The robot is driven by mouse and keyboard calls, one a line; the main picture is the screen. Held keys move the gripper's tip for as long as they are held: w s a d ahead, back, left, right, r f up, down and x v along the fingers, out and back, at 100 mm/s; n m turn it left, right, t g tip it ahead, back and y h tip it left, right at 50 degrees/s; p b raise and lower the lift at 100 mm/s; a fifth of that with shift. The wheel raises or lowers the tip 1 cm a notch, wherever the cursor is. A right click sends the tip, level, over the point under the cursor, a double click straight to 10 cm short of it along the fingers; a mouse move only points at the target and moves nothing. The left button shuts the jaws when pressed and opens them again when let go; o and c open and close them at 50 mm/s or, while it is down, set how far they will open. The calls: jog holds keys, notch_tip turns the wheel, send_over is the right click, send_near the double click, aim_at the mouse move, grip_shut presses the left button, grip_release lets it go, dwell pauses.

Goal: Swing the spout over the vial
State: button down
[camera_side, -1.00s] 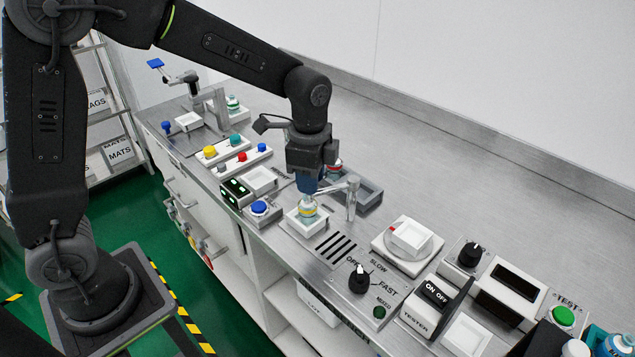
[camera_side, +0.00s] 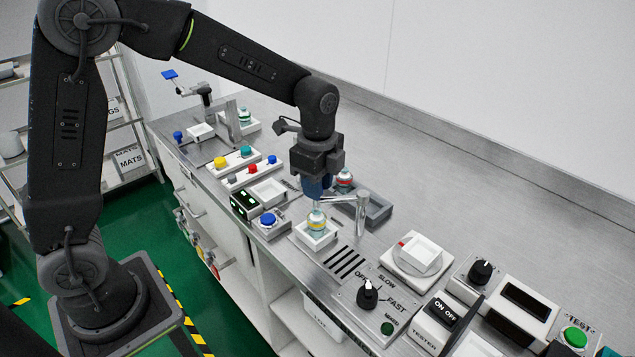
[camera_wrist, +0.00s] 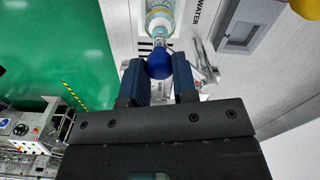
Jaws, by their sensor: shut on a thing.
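The spout is a thin metal arm (camera_side: 342,199) reaching left from a short silver post (camera_side: 362,212). Its blue knob (camera_wrist: 159,63) sits between the two fingers of my gripper (camera_wrist: 160,84), which is shut on it. In the side view my gripper (camera_side: 314,190) points down at the spout's left end. The vial (camera_side: 317,219) stands upright in a white square holder (camera_side: 311,240) just under my gripper. It also shows beyond the knob in the wrist view (camera_wrist: 160,17). The spout's tip looks close above the vial, but its exact alignment is hidden.
A blue button (camera_side: 268,219) lies to the left. A speed dial (camera_side: 367,294) and a round white device (camera_side: 417,256) lie to the right. The back counter is clear.

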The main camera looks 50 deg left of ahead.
jog(key=c, duration=0.9)
grip_release()
jog(key=shift+r, duration=0.15)
notch_tip(320, 180, up, 14)
jog(key=shift+f, duration=0.2)
jog(key=s+a+f+n+t, duration=0.1)
jog(key=s+n+t, duration=0.1)
jog(key=s+n, duration=0.5)
jog(key=s+a+f+n+t, duration=0.2)
jog(key=s+n, duration=0.6)
jog(key=s, duration=0.4)
jog(key=shift+s+a+t, duration=0.15)
jog(key=shift+s+t, duration=0.25)
jog(key=shift+t, duration=0.4)
